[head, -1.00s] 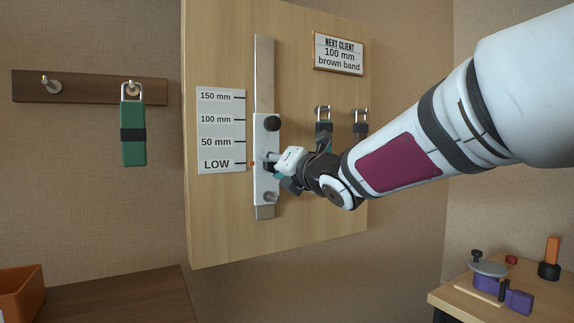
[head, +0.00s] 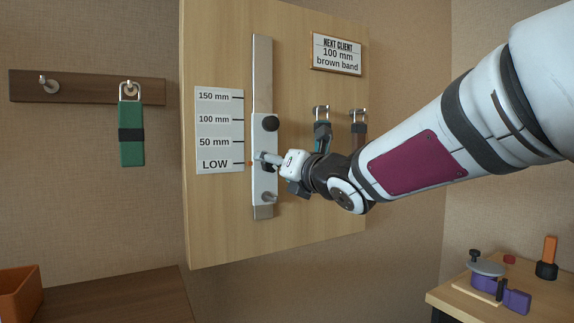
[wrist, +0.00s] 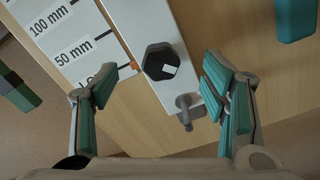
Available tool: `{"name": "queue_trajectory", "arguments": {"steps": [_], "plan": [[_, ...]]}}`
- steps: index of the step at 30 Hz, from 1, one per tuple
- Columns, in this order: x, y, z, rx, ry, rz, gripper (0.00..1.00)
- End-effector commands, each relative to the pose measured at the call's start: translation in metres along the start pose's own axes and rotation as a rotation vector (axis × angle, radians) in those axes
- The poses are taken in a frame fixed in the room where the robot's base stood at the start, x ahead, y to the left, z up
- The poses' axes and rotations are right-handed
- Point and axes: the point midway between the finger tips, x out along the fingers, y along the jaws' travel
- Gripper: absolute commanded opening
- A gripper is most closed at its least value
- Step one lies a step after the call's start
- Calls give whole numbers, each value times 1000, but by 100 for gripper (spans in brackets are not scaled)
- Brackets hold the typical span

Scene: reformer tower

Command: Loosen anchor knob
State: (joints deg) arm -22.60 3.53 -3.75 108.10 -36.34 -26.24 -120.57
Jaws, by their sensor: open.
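A light metal carriage plate (head: 262,185) sits on the vertical rail (head: 263,70), its orange pointer at LOW. A dark faceted knob with a white mark (wrist: 160,62) stands on the plate beside the pointer in the wrist view. A second round black knob (head: 270,123) is higher on the plate in the head view. I cannot tell which is called the anchor knob. My gripper (head: 266,158) is at the plate by the pointer. In the wrist view my gripper (wrist: 168,82) is open, its teal-padded fingers either side of the faceted knob, apart from it.
A metal peg (wrist: 185,108) sticks out below the faceted knob. A scale card (head: 219,130) is left of the rail. Hanging straps (head: 322,135) are close to my wrist on the right. A green band (head: 132,133) hangs at left. A side table (head: 450,300) holds parts.

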Motion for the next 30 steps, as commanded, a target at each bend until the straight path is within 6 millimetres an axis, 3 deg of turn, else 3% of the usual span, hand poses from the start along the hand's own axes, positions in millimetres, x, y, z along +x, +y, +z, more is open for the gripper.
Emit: {"name": "queue_trajectory", "arguments": {"steps": [13,26,30], "plan": [[-32,0,1,-1,-1,0,67],[-37,-1,0,3,0,-3,67],[-52,-19,2,114,8,-84,67]]}}
